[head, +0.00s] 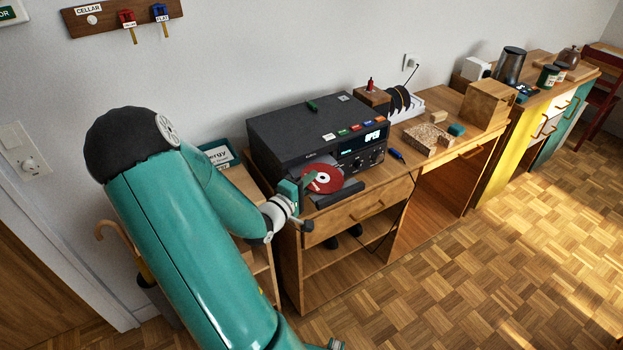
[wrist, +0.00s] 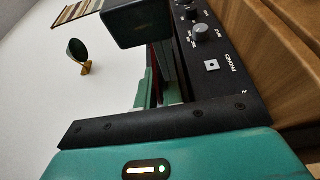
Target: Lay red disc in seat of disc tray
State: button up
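The red disc (head: 323,179), with a pale centre, lies over the extended disc tray (head: 351,188) at the front of the black player (head: 300,135). My gripper (head: 304,186) is at the disc's left edge and appears shut on it. In the wrist view, a thin red edge of the disc (wrist: 154,88) shows between the teal fingers (wrist: 160,82). The tray's dark front end (wrist: 138,22) shows above the fingers there. The disc covers most of the seat, and I cannot tell whether it touches the tray or hovers just above.
The player stands on a wooden desk (head: 360,200); its knobs (wrist: 202,32) are close beside my gripper. The floor in front is clear.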

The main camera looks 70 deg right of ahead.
jog(key=shift+v, duration=2.45)
jog(key=shift+w+a+f, duration=0.15)
jog(key=shift+w+a, duration=0.1)
jog(key=shift+a, duration=0.2)
jog(key=v, duration=1.3)
jog(key=shift+w+a, duration=0.1)
jog(key=shift+a, duration=0.3)
